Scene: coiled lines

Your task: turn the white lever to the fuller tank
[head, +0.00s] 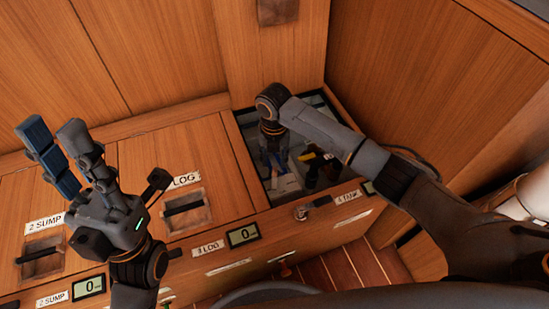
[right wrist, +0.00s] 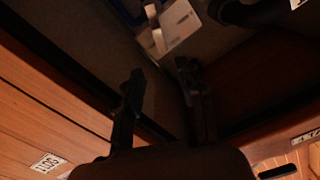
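A white piece (right wrist: 178,24) with a pale bar (right wrist: 157,43) lies ahead of my right fingers in the right wrist view; it may be the white lever and its plate, but I cannot be sure. In the head view white parts (head: 286,184) show inside the open compartment (head: 254,150). My right gripper (right wrist: 160,72) reaches down into this compartment, its dark fingers apart with nothing between them. My left gripper (head: 52,128) is raised over the left lids, fingers apart and empty. I cannot make out the tank levels.
Closed wooden lids with recessed handles (head: 184,210) lie left of the opening, labelled LOG and 2 SUMP. Small displays reading 0 (head: 243,235) sit on the front panel. A metal latch or key (head: 312,208) is at the front rim. Wooden walls close in behind and right.

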